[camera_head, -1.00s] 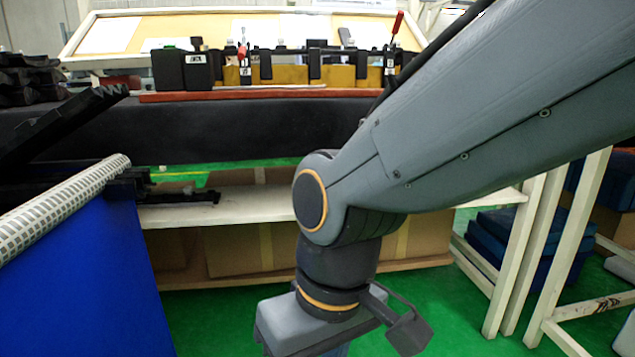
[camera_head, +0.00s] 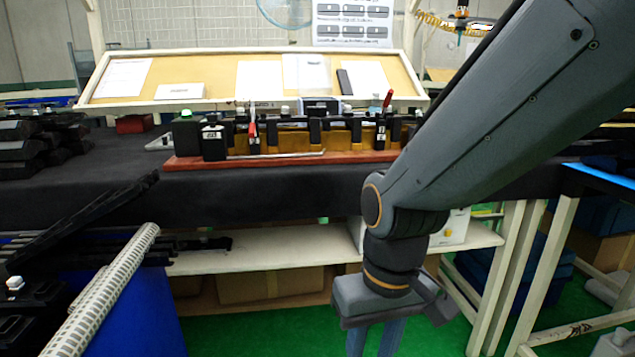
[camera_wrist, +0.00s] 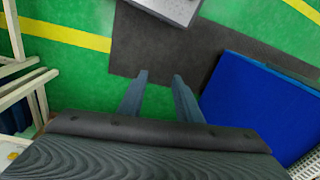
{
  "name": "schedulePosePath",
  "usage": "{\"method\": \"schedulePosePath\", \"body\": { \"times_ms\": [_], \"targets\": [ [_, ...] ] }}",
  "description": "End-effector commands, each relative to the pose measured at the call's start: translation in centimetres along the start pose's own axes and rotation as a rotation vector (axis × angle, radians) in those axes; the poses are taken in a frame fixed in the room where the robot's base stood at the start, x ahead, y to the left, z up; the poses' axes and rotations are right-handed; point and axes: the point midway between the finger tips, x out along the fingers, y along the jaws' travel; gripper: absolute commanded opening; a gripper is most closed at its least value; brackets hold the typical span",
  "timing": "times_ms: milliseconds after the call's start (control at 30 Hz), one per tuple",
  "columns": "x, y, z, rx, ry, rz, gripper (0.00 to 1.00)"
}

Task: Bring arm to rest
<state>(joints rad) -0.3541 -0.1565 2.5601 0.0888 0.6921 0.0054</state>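My arm reaches in from the upper right in the head view and bends down at its grey wrist. My gripper (camera_head: 374,347) hangs below it at the lower edge, in front of the bench and its lower shelf. In the wrist view my gripper (camera_wrist: 160,78) points down at the floor. Its two blue-grey fingers are apart with nothing between them. The fingertips are cut off or hard to see in the head view.
A black-topped bench (camera_head: 270,187) carries a fixture on a red board (camera_head: 190,162). A white shelf (camera_head: 270,260) is below. Black parts (camera_head: 35,145) and a blue panel (camera_head: 135,315) stand left. White frame legs (camera_head: 525,270) stand right. Green floor (camera_head: 240,335) lies beneath.

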Motion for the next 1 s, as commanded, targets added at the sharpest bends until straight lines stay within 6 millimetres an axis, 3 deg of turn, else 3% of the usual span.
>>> {"method": "schedulePosePath", "body": {
  "times_ms": [33, 600, 800, 1000],
  "targets": [
    [-1.8, 0.6, 0.3, 0.022, -0.003, 0.004, 0.32],
    [-12.2, 7.1, 3.3, 0.22, -0.025, 0.049, 0.32],
    [-14.7, 8.8, 4.4, 0.271, -0.031, 0.058, 0.32],
    [-15.3, 9.5, 4.8, 0.289, -0.034, 0.061, 0.32]
  ]
}}
